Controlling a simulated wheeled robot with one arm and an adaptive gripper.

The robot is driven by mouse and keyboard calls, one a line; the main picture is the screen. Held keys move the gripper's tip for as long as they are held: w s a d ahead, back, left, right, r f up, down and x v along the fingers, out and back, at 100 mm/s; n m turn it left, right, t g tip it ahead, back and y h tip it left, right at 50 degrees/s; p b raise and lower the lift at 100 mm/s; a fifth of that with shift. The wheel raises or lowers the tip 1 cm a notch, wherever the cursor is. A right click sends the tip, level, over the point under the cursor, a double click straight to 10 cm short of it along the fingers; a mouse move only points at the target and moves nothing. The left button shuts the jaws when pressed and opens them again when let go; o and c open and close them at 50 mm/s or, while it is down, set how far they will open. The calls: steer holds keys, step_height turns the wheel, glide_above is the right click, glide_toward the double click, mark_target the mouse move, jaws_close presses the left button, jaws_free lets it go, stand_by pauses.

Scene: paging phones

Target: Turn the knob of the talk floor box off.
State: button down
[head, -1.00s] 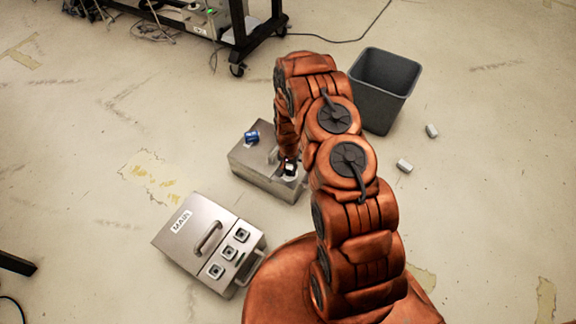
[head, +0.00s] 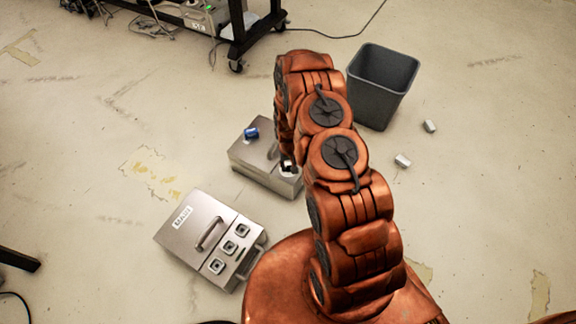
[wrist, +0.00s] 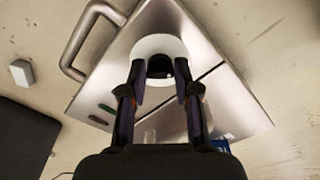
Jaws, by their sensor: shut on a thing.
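A grey metal floor box (head: 262,177) stands at the middle of the head view, partly behind my arm. I cannot read a label on it. In the wrist view its top (wrist: 122,62) carries a white round plate with a small dark knob (wrist: 160,66). My gripper (wrist: 160,72) is over this plate, with one finger on each side of the knob, shut on it. The fingers hide part of the knob, so its turn position is unclear. In the head view my gripper (head: 287,166) is at the box's right part.
A second box labelled MAIN (head: 195,230), with several square-framed controls, lies nearer on the left. A blue item (head: 251,133) is on the first box. A dark bin (head: 382,85) and small pale blocks (head: 402,160) are at right. A wheeled rack (head: 237,40) stands behind.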

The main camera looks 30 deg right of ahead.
mark_target(289, 168)
steer(key=shift+s, duration=0.1)
steer(key=c, duration=0.8)
jaws_free()
steer(key=shift+c, duration=0.2)
steer(key=shift+r, duration=0.1)
step_height(289, 168, up, 12)
stand_by(0.6)
